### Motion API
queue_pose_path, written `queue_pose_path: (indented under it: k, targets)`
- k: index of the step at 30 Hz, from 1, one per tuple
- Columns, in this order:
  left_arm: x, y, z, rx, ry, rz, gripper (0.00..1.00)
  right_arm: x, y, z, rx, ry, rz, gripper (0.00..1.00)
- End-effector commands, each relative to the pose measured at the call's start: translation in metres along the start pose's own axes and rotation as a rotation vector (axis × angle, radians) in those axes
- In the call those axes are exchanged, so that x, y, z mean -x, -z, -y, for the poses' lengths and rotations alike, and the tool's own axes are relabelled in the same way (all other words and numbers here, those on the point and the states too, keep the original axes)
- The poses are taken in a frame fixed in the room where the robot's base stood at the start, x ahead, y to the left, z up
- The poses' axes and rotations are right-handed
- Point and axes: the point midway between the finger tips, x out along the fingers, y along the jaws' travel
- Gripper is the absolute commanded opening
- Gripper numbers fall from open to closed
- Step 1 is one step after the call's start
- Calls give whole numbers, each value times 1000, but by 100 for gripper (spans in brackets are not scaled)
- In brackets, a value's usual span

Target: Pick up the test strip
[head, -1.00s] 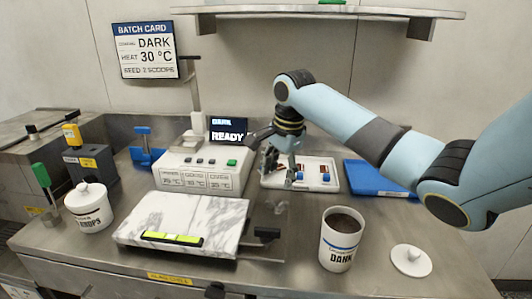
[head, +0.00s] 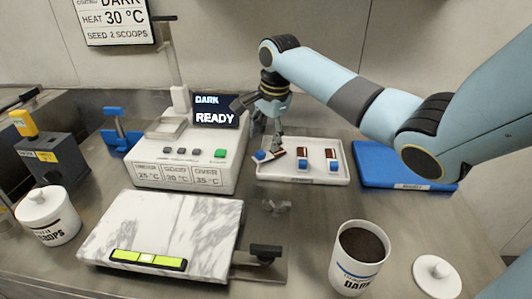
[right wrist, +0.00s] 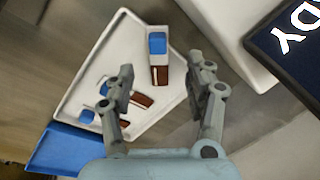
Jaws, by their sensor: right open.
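A white tray (head: 318,179) on the bench holds three test strips, each with a blue end and a brown end. The leftmost strip (head: 272,155) lies at an angle at the tray's left end. The middle strip (head: 303,160) and right strip (head: 331,159) lie side by side. My right gripper (head: 275,143) is above the tray's left end, open and empty. In the right wrist view its fingertips (right wrist: 160,66) are spread on either side of the nearest strip (right wrist: 158,56), apart from it. Its height above the strip is hard to tell. My left gripper is out of view.
A control box (head: 184,175) with a READY screen (head: 214,116) stands left of the tray. A blue tray (head: 400,170) is at right. A marble slab (head: 165,225), a DARK cup (head: 358,255) and a white lid (head: 437,275) are nearer the front.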

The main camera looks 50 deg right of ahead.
Motion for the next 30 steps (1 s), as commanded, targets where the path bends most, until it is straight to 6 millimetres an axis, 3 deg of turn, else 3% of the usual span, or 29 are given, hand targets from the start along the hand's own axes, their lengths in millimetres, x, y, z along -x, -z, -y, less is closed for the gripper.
queue_pose_path:
  k: [12, 20, 30]
  targets:
    - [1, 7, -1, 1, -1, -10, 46, -52, -7, -2, -1, 0, 0, 54]
    - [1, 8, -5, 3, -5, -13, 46, -54, -7, -2, 1, 1, -1, 54]
    - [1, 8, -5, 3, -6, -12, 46, -54, -6, -2, 0, 0, -1, 9]
